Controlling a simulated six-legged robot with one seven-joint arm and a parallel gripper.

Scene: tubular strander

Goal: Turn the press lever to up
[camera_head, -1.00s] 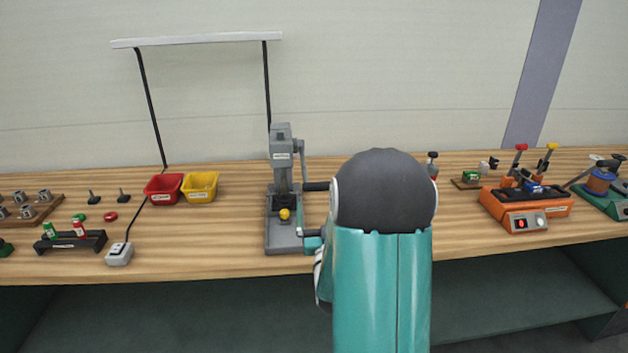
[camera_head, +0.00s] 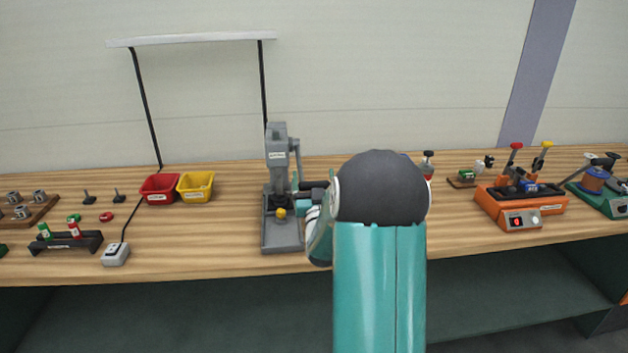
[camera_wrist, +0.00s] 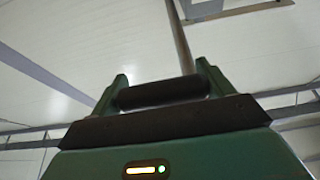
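The grey press (camera_head: 279,160) stands upright on the bench in the head view, left of my arm. Its grey lever arm (camera_head: 296,153) hangs down along the press's right side, with a dark handle (camera_head: 313,185) pointing right at its lower end. My gripper (camera_head: 305,198) is just under the handle, partly hidden by my arm. In the wrist view, which looks up, the dark handle (camera_wrist: 163,92) lies crosswise between the two green fingers of my gripper (camera_wrist: 163,86). The fingers are wide apart, near its two ends. Whether they touch it I cannot tell.
A yellow ball-like part (camera_head: 281,213) sits on the press base. Red (camera_head: 160,198) and yellow (camera_head: 196,195) bins stand to the left under a lamp frame (camera_head: 190,39). An orange machine (camera_head: 522,206) stands to the right. My arm hides the bench behind it.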

